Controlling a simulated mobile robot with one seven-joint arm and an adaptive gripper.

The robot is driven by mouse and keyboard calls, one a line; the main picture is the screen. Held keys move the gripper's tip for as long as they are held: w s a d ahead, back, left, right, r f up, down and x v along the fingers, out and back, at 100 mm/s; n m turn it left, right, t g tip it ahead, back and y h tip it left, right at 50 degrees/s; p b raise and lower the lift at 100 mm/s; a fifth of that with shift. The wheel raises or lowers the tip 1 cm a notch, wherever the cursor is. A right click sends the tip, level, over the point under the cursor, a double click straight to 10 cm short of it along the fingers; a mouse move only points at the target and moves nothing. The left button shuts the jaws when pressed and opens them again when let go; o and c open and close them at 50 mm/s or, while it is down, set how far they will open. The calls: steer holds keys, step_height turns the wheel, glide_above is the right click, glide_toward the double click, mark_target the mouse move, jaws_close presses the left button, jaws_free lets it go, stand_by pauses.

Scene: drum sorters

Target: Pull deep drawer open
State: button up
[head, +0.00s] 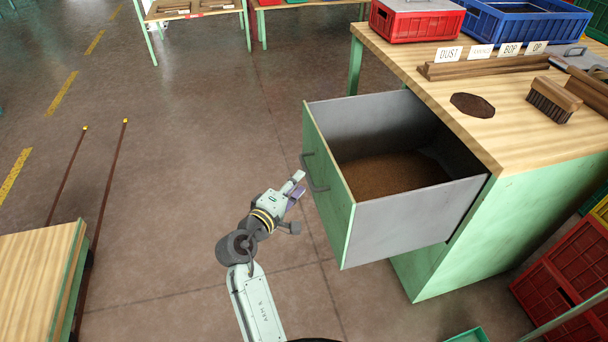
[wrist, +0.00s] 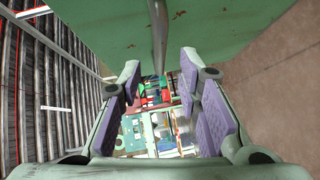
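The deep drawer (head: 400,215) is pulled well out of the green workbench. It has a green front (head: 328,190), grey sides and brown loose material inside. Its dark bar handle (head: 312,173) is on the front, facing left. My gripper (head: 298,184) is just left of the handle, close to it. In the wrist view, my gripper (wrist: 160,75) has its purple-padded fingers wide apart. The handle (wrist: 158,30) shows there as a grey bar near the top, between the fingertip directions and not clamped. Whether a finger touches it is unclear.
The workbench top (head: 440,85) holds a brush (head: 553,100), label cards, and red (head: 415,20) and blue (head: 525,22) crates. Red crates (head: 570,270) stand at the lower right.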

steer(key=v, duration=0.5)
steer(key=shift+s+a, duration=0.15)
steer(key=shift+s, duration=0.15)
